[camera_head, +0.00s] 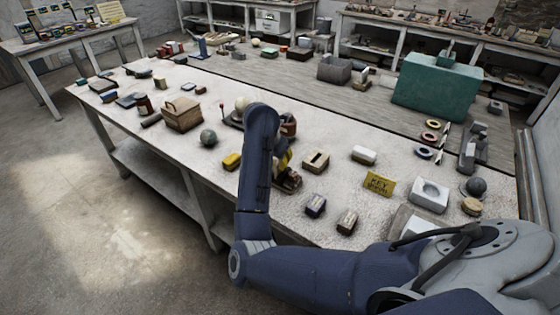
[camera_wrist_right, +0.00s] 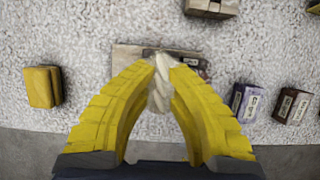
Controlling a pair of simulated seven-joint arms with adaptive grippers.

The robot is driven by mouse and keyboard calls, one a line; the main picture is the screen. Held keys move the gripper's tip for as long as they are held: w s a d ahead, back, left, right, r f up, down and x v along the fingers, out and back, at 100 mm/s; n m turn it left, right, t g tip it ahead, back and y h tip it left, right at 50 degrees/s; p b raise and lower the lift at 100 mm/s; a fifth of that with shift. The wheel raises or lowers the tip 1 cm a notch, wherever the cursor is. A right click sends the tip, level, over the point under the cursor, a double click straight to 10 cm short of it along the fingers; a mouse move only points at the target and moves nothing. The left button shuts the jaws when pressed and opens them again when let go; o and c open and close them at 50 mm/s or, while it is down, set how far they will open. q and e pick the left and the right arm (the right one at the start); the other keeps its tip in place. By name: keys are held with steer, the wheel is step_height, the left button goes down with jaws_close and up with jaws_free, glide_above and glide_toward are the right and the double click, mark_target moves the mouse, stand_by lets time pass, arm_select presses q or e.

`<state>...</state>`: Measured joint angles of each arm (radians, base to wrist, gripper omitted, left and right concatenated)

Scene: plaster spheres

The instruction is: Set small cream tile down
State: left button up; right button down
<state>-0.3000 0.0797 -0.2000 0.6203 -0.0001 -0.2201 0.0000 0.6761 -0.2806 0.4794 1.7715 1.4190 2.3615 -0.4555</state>
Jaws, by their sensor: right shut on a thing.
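My right gripper (camera_head: 284,160) is partly hidden behind my blue arm in the head view, low over the pale table top. In the right wrist view its yellow fingers (camera_wrist_right: 164,74) are closed at the tips on the small cream tile (camera_wrist_right: 160,94). The tile shows as a pale, narrow piece between the fingers; the rest is covered. Under and behind the fingertips is a flat brownish block (camera_wrist_right: 126,58), mostly hidden. I cannot tell whether the tile touches it. In the head view the tile cannot be made out. My left gripper is not in view.
A yellow block (camera_head: 231,161) lies left of the gripper, and a tan slotted block (camera_head: 315,161) right of it. A purple block (camera_head: 315,205) and a brown block (camera_head: 347,221) stand near the front edge. A grey sphere (camera_head: 208,138) and wooden box (camera_head: 182,114) are further left.

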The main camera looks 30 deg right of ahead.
steer(key=shift+f, duration=0.7)
steer(key=c, duration=1.5)
jaws_free()
steer(key=shift+r, duration=1.95)
steer(key=shift+a, duration=0.15)
